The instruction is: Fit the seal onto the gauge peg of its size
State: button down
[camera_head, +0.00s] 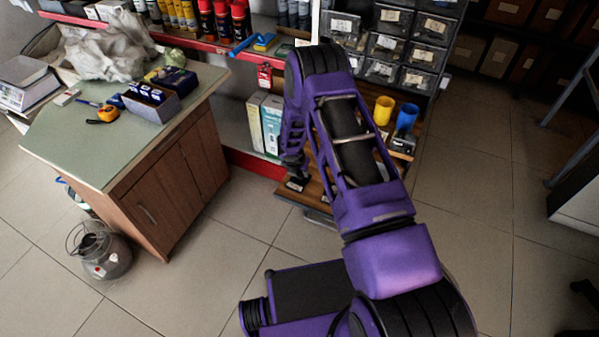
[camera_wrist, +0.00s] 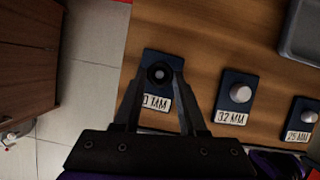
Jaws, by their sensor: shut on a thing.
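In the wrist view my gripper (camera_wrist: 160,83) is shut on a small black ring, the seal (camera_wrist: 151,71). The seal is over the left gauge block (camera_wrist: 149,57), a dark blue block with a label whose visible part reads "0 MM"; a finger hides its start. A grey spot shows through the seal's hole. I cannot tell whether the seal is around the peg or above it. To the right are the 32 MM gauge peg (camera_wrist: 240,93), pale and round, and the 25 MM gauge peg (camera_wrist: 308,116). In the head view my arm hides most of this area.
The gauges stand on a brown wooden shelf (camera_wrist: 205,30), with a grey tray (camera_wrist: 300,35) at the upper right. In the head view, a yellow cup (camera_head: 384,110) and a blue cup (camera_head: 406,118) stand right of my arm. A green-topped cabinet (camera_head: 95,145) stands left.

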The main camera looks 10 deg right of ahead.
jog(key=shift+f+b, duration=0.55)
jog(key=shift+f, duration=0.1)
jog(key=c, duration=0.8)
grip_release()
jog(key=shift+o, duration=0.2)
jog(key=shift+r, duration=0.15)
jog(key=p+v, duration=0.3)
jog(key=v, duration=0.8)
